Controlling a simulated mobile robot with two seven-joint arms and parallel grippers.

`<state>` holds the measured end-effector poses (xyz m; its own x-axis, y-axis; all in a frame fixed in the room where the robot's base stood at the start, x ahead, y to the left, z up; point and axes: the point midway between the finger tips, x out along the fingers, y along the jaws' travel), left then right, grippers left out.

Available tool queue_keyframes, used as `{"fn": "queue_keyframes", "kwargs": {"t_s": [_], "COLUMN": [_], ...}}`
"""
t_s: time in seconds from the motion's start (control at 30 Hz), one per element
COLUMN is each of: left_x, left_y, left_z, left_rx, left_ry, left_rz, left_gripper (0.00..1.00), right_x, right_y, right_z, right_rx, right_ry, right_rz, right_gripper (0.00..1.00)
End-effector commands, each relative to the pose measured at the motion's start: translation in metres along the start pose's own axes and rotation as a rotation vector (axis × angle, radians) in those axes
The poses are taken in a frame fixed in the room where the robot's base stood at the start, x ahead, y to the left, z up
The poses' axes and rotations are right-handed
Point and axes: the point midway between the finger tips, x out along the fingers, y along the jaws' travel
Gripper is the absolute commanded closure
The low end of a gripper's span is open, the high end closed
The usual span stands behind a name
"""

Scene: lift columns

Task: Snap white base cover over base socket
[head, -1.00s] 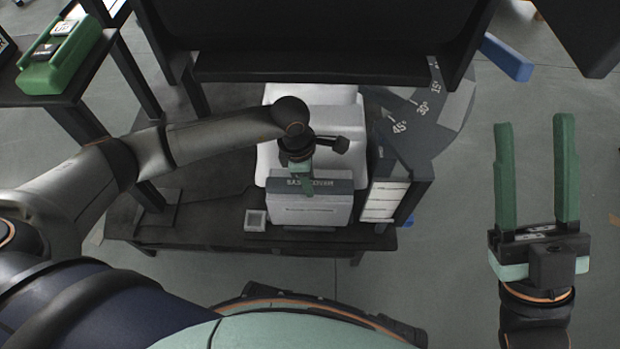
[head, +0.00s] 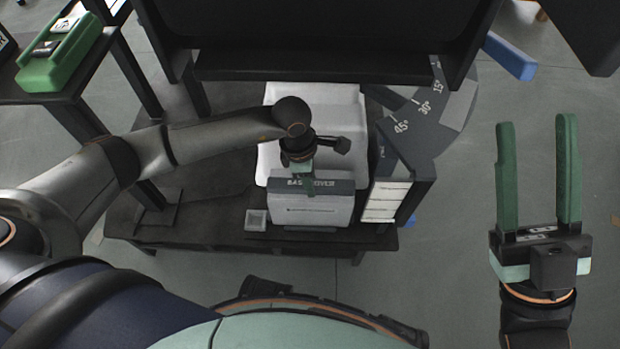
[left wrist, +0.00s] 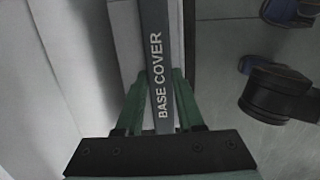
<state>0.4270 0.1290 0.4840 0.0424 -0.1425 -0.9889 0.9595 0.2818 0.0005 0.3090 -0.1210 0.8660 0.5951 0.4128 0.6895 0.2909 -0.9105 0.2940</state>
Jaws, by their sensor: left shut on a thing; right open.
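The base cover (head: 312,210) is a pale panel with a dark grey strip along its top, lettered BASE COVER. It stands upright near the front edge of the low dark platform. In the left wrist view the dark lettered strip of the cover (left wrist: 157,60) runs between the two green fingers. My left gripper (head: 308,186) points down and is shut on that strip; it also shows in the left wrist view (left wrist: 156,100). My right gripper (head: 537,122) is open and empty, off to the right over the floor. I cannot make out the base socket.
A larger white block (head: 268,160) stands right behind the cover. A dark rack with white slots (head: 387,202) stands close on the right, beside an angle-marked plate (head: 440,105). A dark overhanging structure (head: 325,66) crosses the back.

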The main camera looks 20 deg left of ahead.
Motion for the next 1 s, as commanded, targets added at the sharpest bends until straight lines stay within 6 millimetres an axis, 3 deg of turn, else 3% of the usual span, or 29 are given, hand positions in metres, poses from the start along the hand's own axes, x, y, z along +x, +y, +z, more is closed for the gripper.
{"fn": "queue_keyframes", "kwargs": {"t_s": [1.0], "left_x": [0.0052], "left_y": [0.0005], "left_z": [-0.0003], "left_rx": [0.0], "left_ry": [-0.001], "left_rz": [0.002], "left_gripper": [1.0], "right_x": [-0.0034], "right_y": [-0.0011], "right_z": [0.0035], "right_rx": [-0.001], "right_ry": [0.0], "right_rz": [0.001], "right_gripper": [0.5]}}
